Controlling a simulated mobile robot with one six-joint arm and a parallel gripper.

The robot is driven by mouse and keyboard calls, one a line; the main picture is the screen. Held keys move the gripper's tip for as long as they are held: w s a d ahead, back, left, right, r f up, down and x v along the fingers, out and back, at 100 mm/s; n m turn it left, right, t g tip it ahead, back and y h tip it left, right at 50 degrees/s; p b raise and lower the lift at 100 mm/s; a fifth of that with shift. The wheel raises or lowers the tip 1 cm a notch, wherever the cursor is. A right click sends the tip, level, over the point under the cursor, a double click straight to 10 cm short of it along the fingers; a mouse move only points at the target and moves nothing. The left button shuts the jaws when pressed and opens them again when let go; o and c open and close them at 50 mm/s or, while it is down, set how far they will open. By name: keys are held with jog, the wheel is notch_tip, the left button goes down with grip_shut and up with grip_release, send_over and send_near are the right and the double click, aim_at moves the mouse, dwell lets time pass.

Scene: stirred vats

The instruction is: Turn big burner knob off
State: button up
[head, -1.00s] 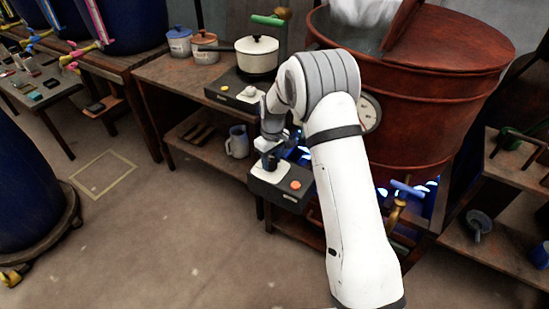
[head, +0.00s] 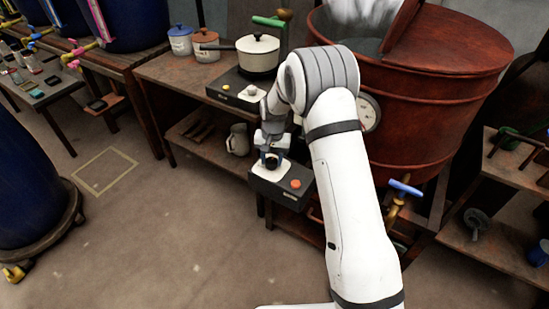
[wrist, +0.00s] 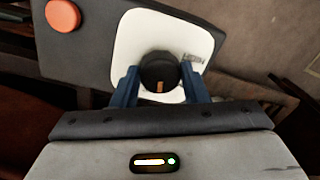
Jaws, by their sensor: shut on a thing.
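The big burner knob (wrist: 158,70) is round and black with an orange mark. It sits on a white plate (wrist: 205,45) on a dark control box (head: 280,193) at the front of the big red-brown vat (head: 425,130). My gripper (wrist: 160,84) has its two blue fingers on either side of the knob and is shut on it. In the head view my gripper (head: 272,158) is over the box, and the knob is partly hidden by it. The orange mark points toward my palm in the wrist view. No blue flame shows under the vat.
An orange button (head: 296,184) is beside the knob on the same box. A cream pot (head: 257,54) stands on a small burner (head: 236,90) on the bench behind. A blue-handled tap (head: 406,188) juts from the vat at the right. The floor in front is clear.

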aim_at(273, 161)
jog(key=shift+f+m, duration=0.1)
jog(key=shift+m, duration=1.1)
jog(key=o, duration=1)
notch_tip(273, 161, up, 8)
jog(key=shift+d+f+p, duration=0.1)
jog(key=shift+p, duration=0.5)
